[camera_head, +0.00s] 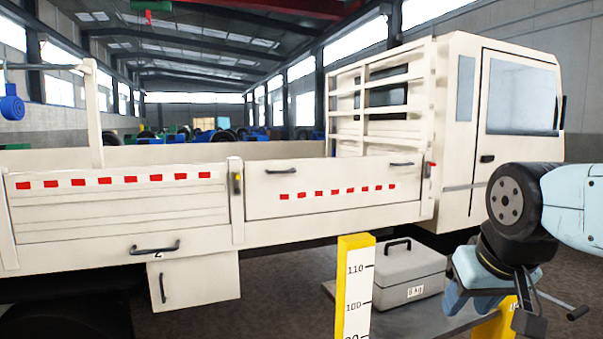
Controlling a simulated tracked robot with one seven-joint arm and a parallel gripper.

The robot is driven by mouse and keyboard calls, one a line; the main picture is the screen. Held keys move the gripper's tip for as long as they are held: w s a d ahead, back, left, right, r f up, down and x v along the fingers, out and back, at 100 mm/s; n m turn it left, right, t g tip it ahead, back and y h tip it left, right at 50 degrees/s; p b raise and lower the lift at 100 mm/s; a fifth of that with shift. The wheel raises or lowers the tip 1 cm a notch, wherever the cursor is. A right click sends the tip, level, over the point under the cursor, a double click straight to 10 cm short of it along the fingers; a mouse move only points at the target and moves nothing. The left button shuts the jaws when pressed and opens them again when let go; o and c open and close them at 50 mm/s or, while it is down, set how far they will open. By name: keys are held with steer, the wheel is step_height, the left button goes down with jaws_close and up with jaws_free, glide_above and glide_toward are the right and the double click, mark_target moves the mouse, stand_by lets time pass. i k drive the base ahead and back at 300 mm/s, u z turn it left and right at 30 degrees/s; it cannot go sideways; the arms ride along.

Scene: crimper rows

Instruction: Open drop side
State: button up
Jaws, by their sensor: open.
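A cream flatbed truck (503,130) stands across the view with its drop sides up. The front drop side (335,205) is a flat panel with a row of red dashes, a dark handle (282,171) at its left and another handle (402,164) at its right. The rear drop side (120,205) is ribbed, also upright. My gripper (495,298) is open at lower right, apart from the truck; its fingers are partly unclear.
A grey case (395,272) with a black handle sits on a low bench (410,318) in front of the truck. A yellow and white measuring post (356,285) rises before it. An underbody box (195,280) hangs below the rear drop side. Dark floor shows under the truck.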

mark_target(274, 188)
steer(key=z, duration=0.3)
steer(key=i, duration=0.9)
steer(key=u, duration=0.5)
